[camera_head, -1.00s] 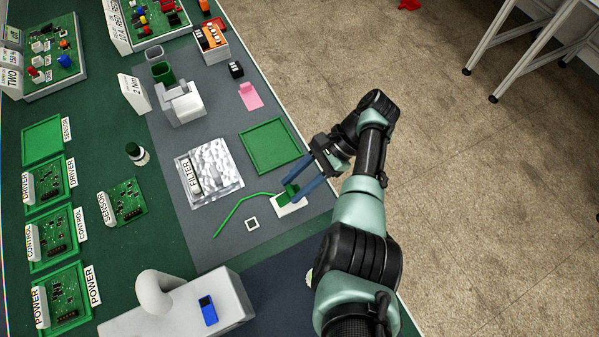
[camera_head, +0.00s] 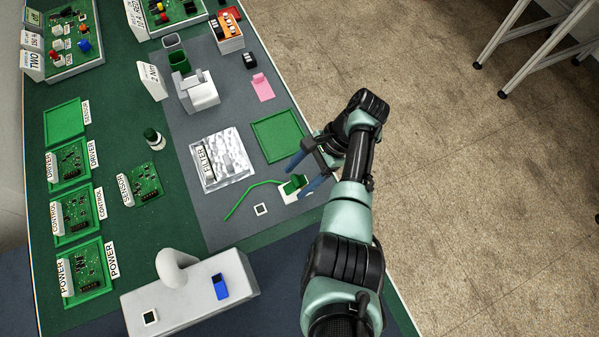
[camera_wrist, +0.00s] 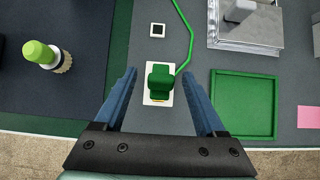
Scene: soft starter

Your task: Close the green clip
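The green clip (camera_head: 294,183) sits on a small white base (camera_head: 288,195) near the right edge of the grey mat. A thin green cable (camera_head: 243,193) runs from it across the mat. In the wrist view the clip (camera_wrist: 160,82) lies ahead of my gripper (camera_wrist: 160,75), roughly midway between the lines of the two blue fingers. The fingers are spread wide and touch nothing that I can see. In the head view my gripper (camera_head: 306,174) is beside the clip, partly in front of it. Whether the clip's lid is raised is hard to tell.
A green tray (camera_head: 277,137) lies just beyond the clip. A silver FILTER block (camera_head: 228,160) is to its left. A small black-and-white chip (camera_head: 261,209) lies near the cable. A white block (camera_head: 215,288) with a blue piece stands in front. The mat around the clip is mostly clear.

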